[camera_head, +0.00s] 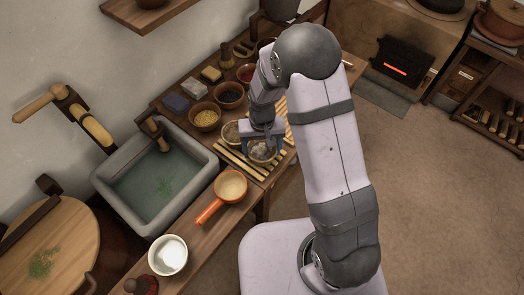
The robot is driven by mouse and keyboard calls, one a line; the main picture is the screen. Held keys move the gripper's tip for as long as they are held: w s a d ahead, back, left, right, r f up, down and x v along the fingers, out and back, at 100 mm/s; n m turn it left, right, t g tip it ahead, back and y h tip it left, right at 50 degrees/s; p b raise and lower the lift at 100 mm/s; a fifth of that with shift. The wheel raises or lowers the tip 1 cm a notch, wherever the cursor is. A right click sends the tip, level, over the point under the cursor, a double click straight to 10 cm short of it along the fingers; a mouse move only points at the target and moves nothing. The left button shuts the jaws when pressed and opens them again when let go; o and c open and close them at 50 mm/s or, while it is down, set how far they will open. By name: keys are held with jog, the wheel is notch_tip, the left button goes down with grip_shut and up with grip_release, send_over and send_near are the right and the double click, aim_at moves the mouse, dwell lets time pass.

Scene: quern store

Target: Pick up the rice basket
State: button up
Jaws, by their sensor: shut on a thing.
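My gripper (263,143) points down over the slatted rack at the middle of the counter. It is shut on a small round basket (263,152) with pale whitish contents, which look like rice. The basket is at or just above the slats; I cannot tell whether it touches them. A second similar basket (231,132) stands just left of my gripper, partly hidden by it. The slatted wooden rack (240,165) shows below and right of the baskets.
Bowls of yellow grain (205,118) and dark grain (229,95) stand behind. A stone sink (190,195) with water lies left. An orange-handled pan (231,186) and a white bowl (168,254) stand in front. The floor (450,200) at right is clear.

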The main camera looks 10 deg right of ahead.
aim_at(261, 152)
notch_tip(261, 152, up, 9)
jog(key=b, duration=0.1)
jog(key=shift+r, duration=0.15)
jog(key=shift+a, duration=0.1)
dwell(2.2)
jog(key=s+a+f+n+p, duration=0.1)
jog(key=s+a+f+n, duration=0.1)
jog(key=a, duration=0.6)
jog(key=s+a+f+n+p, duration=0.1)
jog(key=s+a+f+n, duration=0.1)
jog(key=s+a, duration=0.3)
jog(key=s+a+f+n+p, duration=0.1)
jog(key=s+a+f+n, duration=0.1)
jog(key=a, duration=1)
jog(key=shift+s+a+n, duration=0.15)
jog(key=shift+s+n, duration=0.3)
jog(key=shift+s, duration=0.15)
jog(key=shift+s+a+n, duration=0.15)
jog(key=shift+s+n, duration=0.3)
jog(key=shift+s, duration=0.1)
jog(key=w+a+r, duration=0.3)
jog(key=a, duration=0.4)
jog(key=shift+w+a+r+m, duration=0.15)
jog(key=shift+w+r+m, duration=0.1)
jog(key=shift+r+m, duration=0.15)
jog(key=shift+f, duration=0.2)
